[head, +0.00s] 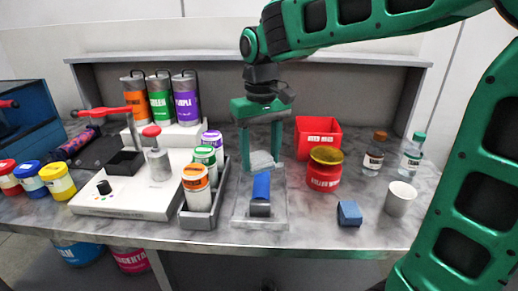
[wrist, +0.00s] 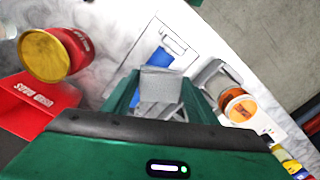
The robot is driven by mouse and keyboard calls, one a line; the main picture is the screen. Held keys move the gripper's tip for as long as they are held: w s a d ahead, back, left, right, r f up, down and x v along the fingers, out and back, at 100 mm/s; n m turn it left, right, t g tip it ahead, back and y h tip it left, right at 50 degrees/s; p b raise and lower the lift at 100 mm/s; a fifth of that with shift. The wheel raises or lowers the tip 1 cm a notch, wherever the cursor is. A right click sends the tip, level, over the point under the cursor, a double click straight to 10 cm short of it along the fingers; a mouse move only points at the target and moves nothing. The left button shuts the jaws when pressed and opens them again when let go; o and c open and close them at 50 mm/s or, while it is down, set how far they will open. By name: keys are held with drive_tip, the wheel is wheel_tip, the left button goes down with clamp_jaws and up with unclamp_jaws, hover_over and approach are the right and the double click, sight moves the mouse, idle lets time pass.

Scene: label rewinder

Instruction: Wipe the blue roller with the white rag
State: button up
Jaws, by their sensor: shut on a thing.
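My green gripper (head: 262,158) points down above the clear tray (head: 240,214) in the middle of the table. It is shut on the white rag (head: 261,163), a light grey-white bundle between its fingers. In the wrist view the rag (wrist: 158,82) shows between the fingers of my gripper (wrist: 160,92). The blue roller (head: 261,187) lies in the tray just below and in front of the rag. In the wrist view the blue roller (wrist: 158,59) is partly hidden behind the rag. I cannot tell whether the rag touches it.
Left of the tray is a grey holder (head: 199,218) with several capped bottles. To the right are a red tub (head: 325,178) with a yellow top, a red bin (head: 317,136), a blue block (head: 349,213) and a white cup (head: 399,199). The front right tabletop is mostly clear.

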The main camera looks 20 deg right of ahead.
drive_tip(key=shift+r, duration=0.95)
